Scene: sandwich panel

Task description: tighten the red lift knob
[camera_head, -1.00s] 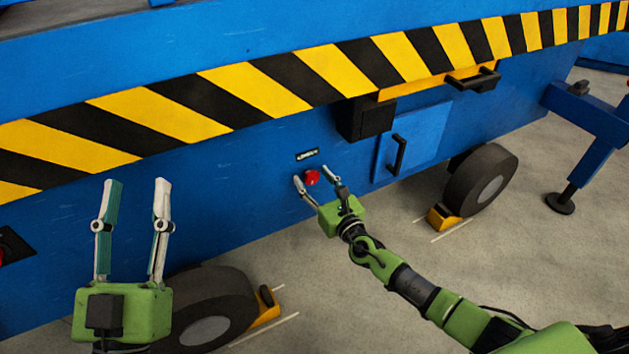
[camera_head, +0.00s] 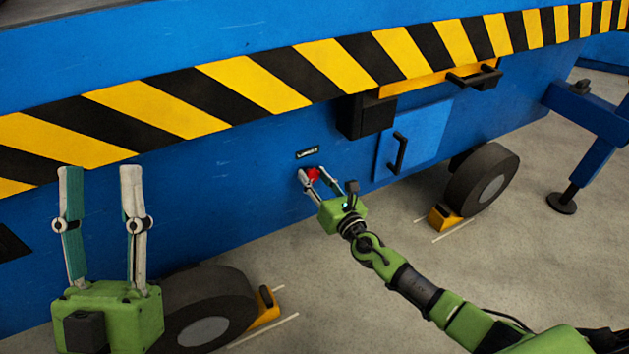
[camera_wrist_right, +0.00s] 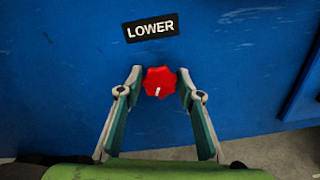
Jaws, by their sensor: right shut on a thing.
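The red knob (camera_head: 314,173) sits on the blue side panel, below a small black label. In the right wrist view the knob (camera_wrist_right: 160,80) is scalloped, with a white mark near its lower edge. The label (camera_wrist_right: 150,27) above it reads "LOWER". My right gripper (camera_head: 316,175) is shut on the knob, with one finger at each side; its fingertips also show in the right wrist view (camera_wrist_right: 160,73). My left gripper (camera_head: 101,172) is open and empty, raised at the left in front of the panel, away from the knob.
A black box (camera_head: 365,117) and a cabinet door with a black handle (camera_head: 398,152) are right of the knob. A yellow-black striped rail (camera_head: 330,70) runs above. Wheels (camera_head: 484,181) with yellow chocks (camera_head: 443,217) stand below. Open floor lies at the lower right.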

